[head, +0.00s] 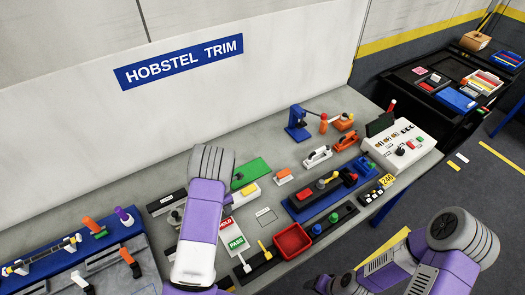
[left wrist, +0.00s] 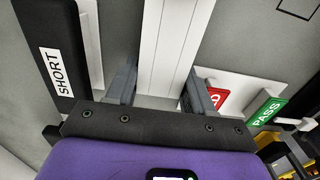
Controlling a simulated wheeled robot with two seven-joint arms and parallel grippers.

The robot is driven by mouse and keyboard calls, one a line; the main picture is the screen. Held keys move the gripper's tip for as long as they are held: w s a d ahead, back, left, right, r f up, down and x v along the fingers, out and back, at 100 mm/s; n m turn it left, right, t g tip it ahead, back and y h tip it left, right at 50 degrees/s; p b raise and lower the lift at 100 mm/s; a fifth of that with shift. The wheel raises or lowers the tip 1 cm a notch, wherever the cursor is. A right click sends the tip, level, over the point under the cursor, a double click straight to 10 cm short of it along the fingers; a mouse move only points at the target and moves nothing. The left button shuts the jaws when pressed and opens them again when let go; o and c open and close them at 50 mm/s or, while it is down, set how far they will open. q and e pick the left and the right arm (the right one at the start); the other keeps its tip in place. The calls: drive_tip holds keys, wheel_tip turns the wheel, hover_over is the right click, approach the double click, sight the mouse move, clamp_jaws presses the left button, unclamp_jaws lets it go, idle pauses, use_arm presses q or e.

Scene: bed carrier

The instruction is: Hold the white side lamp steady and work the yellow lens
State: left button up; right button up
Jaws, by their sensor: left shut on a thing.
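The white side lamp shows in the left wrist view as a long grooved white body (left wrist: 170,50) between my fingers. My left gripper (left wrist: 155,88) is shut on it. In the head view my left forearm and wrist hide the gripper and most of the lamp; a white end (head: 254,196) with a yellow part (head: 248,189), which looks like the lens, shows just right of the wrist. The lens is out of the left wrist view. My right arm is at the lower right of the head view; its dark gripper end (head: 325,284) sits low at the bottom edge, its fingers unclear.
A HOLD and PASS sign (head: 236,242) stands close right of my left arm. A red bin (head: 292,240), a blue tray (head: 325,203) and a green board (head: 250,172) are nearby. A white control box (head: 405,140) stands at the right. Bare table lies around the outlined square (head: 265,215).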

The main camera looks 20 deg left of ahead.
idle(0.3)
use_arm(q)
drive_tip(key=o, duration=1.2)
drive_tip(key=shift+o, duration=0.2)
